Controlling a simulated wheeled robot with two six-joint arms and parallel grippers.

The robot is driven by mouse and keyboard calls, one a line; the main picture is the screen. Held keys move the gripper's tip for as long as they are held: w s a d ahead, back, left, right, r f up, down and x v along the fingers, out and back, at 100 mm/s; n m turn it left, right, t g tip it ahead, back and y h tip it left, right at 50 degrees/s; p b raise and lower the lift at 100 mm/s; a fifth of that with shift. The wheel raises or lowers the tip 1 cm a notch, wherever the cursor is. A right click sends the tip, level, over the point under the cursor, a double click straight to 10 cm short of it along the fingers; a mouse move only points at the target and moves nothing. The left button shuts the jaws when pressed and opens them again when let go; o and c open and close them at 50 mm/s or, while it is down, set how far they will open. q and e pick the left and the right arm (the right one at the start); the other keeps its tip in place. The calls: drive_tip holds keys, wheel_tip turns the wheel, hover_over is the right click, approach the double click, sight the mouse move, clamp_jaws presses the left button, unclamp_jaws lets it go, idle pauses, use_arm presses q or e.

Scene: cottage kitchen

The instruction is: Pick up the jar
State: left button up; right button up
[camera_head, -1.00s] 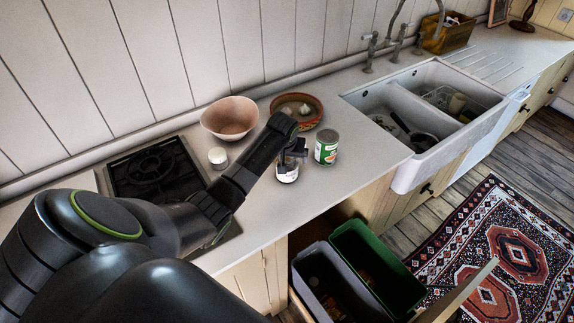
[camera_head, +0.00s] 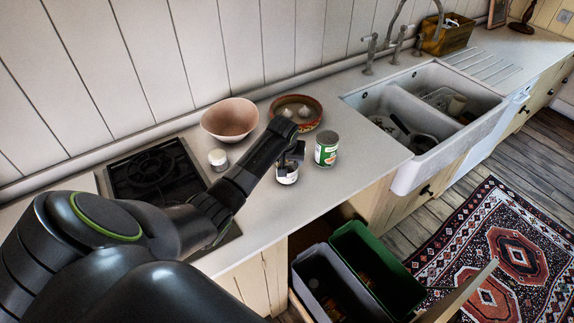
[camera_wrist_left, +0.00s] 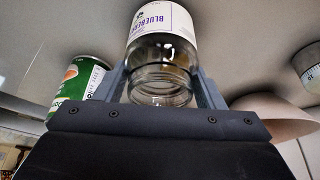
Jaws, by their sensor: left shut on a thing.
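The jar (camera_head: 287,178) is clear glass with a white label reading "BLUEBERR…". In the head view it is at the counter's front part, mostly hidden behind my left gripper (camera_head: 290,164). In the left wrist view the jar (camera_wrist_left: 162,52) sits between the two fingers of my left gripper (camera_wrist_left: 165,88), one on each side of the glass. The left gripper is shut on the jar. The jar appears upright at the counter surface; I cannot tell whether its base is touching. My right gripper is not in view.
A green-labelled can (camera_head: 326,149) stands close right of the jar. A pink bowl (camera_head: 230,119), a dish with garlic (camera_head: 296,108) and a small white jar (camera_head: 218,159) stand behind. The hob (camera_head: 152,172) is left, the sink (camera_head: 425,110) right. Open bins (camera_head: 350,265) are below the counter.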

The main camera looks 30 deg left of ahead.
use_arm(q)
wheel_tip(320, 180, up, 10)
drive_tip(key=b, duration=0.2)
drive_tip(key=shift+b, duration=0.4)
idle(0.7)
